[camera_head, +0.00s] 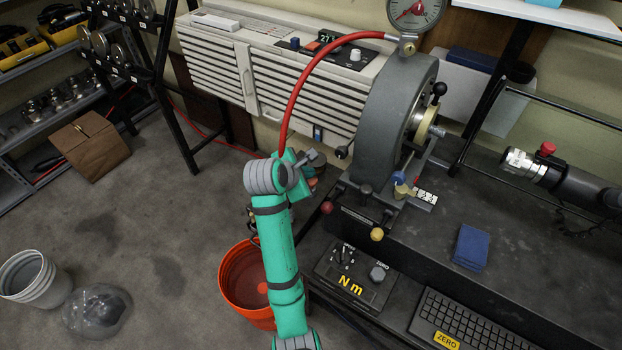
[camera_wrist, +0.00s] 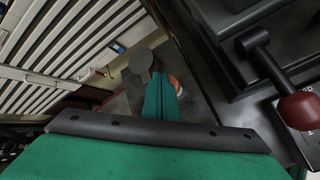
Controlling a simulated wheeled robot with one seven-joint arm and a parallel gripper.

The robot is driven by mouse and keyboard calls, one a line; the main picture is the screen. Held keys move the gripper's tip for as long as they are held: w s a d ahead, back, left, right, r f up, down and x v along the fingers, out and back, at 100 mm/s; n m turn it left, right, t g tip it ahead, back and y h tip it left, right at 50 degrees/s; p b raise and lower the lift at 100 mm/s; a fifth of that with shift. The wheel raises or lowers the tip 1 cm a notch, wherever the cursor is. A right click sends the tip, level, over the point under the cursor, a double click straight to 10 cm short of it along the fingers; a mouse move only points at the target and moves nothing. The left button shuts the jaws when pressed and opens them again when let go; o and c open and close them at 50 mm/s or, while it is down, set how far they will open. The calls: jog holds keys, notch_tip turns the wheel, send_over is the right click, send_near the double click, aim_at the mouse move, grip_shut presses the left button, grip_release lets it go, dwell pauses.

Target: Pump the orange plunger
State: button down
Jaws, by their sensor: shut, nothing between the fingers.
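My gripper (camera_head: 298,174) is shut and empty, beside the front left corner of the bench, near the lower end of the red hose (camera_head: 300,88). In the wrist view its teal fingers (camera_wrist: 161,97) are together. A small orange part (camera_wrist: 175,84) shows just behind the fingertips, mostly covered by them; I take it for the plunger, but cannot tell for sure. An orange patch (camera_head: 312,182) also shows right of my gripper in the head view. I cannot tell whether the fingers touch it. A grey round piece (camera_wrist: 141,61) is beside the fingertips.
The grey machine (camera_head: 385,125) with a dial gauge (camera_head: 414,12) stands right of my gripper. Its red-knobbed lever (camera_head: 327,208) juts out close by. An orange bucket (camera_head: 238,290) stands on the floor below my arm.

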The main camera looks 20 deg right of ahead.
jog(key=shift+r, duration=0.3)
jog(key=shift+w+d+r, duration=0.1)
jog(key=shift+r, duration=2.4)
